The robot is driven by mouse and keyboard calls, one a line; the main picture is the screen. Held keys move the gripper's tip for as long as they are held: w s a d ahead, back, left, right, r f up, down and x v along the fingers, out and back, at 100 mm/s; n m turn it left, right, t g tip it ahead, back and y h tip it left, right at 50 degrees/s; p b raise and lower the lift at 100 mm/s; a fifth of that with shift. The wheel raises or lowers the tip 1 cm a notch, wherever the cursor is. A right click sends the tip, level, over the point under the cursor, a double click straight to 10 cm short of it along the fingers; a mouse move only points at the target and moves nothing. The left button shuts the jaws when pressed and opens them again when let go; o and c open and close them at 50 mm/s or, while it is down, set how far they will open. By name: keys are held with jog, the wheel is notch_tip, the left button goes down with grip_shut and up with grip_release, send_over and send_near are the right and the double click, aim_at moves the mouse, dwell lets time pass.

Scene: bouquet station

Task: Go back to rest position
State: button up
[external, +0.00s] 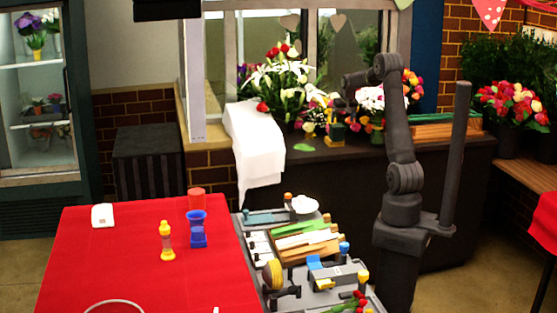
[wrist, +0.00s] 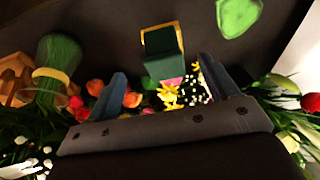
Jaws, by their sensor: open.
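My dark grey arm stands right of the grey tool tray, raised and folded toward the dark counter at the back. My gripper (wrist: 163,82) shows in the wrist view with its two blue-grey fingers spread wide apart. Nothing is held between them. A dark green block with a yellow edge (wrist: 162,50) shows beyond the fingers, seemingly on the counter. Yellow and white flowers (wrist: 172,94) lie below it in the picture. In the external view the gripper end is small and dark against the flowers, so its fingers are hard to make out.
A red table (external: 90,265) holds a blue vase-like piece (external: 197,230), a yellow one (external: 166,242), a red cup (external: 196,197) and a white object (external: 103,215). The grey tool tray (external: 243,222) is crowded. Bouquets (external: 283,85) and a white cloth (external: 258,150) are on the counter.

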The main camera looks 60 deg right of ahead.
aim_at(339, 129)
jog(key=shift+v, duration=1.05)
jog(key=x, duration=1.2)
jog(key=shift+f, duration=0.2)
notch_tip(339, 129, up, 3)
jog(key=shift+r, duration=0.75)
